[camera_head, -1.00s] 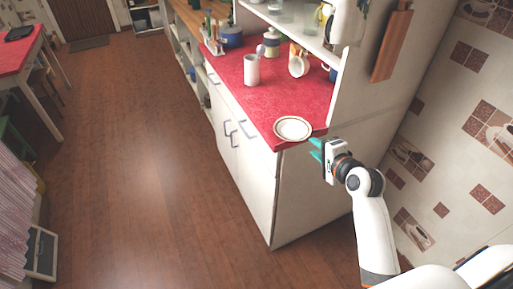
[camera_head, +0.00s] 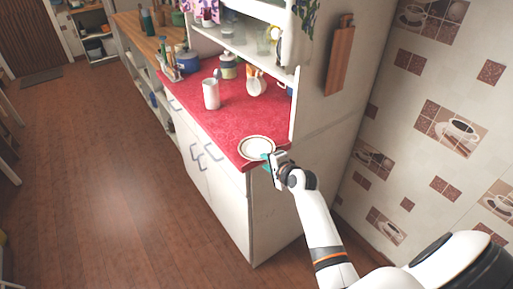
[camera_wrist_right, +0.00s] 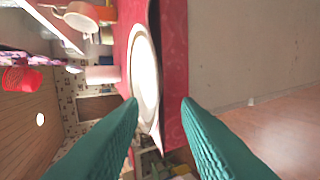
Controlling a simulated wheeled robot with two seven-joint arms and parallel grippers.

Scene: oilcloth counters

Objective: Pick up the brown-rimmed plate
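The brown-rimmed plate (camera_head: 257,147) lies at the near corner of the red counter top (camera_head: 236,112), close to its edge. My right gripper (camera_head: 268,164) is at the plate's near side, at the counter's edge. In the right wrist view, its two teal fingers (camera_wrist_right: 159,102) are spread apart. The plate (camera_wrist_right: 145,75) is seen nearly edge-on there, and its near part shows between the fingers. I cannot tell whether either finger touches it. My left gripper is not in view.
A white mug (camera_head: 211,94) stands farther back on the counter. A tall side panel (camera_head: 318,95) rises right of the plate. The floor left of the cabinet is clear.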

